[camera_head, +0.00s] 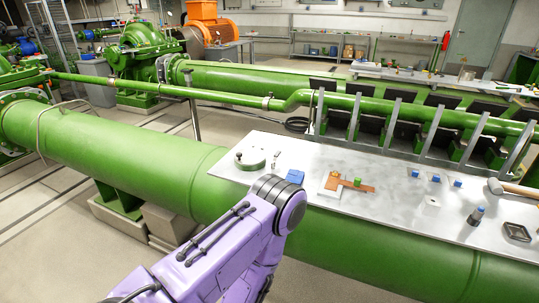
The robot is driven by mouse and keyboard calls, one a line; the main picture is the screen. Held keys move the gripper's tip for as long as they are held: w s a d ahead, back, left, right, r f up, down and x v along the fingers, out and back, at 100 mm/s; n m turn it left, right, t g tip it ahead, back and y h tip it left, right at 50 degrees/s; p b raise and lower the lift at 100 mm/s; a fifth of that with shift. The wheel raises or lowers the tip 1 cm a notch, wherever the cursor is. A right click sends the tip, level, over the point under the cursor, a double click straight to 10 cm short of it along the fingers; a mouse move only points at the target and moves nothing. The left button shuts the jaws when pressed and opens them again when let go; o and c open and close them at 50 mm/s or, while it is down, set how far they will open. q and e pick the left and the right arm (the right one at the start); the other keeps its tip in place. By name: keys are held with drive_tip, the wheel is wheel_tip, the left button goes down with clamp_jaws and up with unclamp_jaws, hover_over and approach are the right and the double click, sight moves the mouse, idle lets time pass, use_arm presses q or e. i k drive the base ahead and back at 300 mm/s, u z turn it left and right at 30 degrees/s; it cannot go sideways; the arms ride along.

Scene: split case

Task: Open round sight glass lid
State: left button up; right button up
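A round green fitting (250,160) with a light top lies at the left end of the light grey worktop (395,208). It looks like the round sight glass, with a small dark knob or fastener on its top. It is too small to tell whether its lid is shut or how it is hinged. A purple arm of mine rises from the bottom and bends in front of the worktop's near edge, just below the fitting. Neither of my grippers shows in this view.
A small pale upright part (276,158) and a blue block (295,176) are close to the fitting. A brown piece with a green block (357,182), several blue blocks, a dark bottle (476,216) and a hammer (515,189) lie farther right. Green pipes run behind and below.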

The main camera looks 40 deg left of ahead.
sight(248, 156)
drive_tip(key=z, duration=1.75)
drive_tip(key=k, duration=0.85)
drive_tip(key=u, duration=1.85)
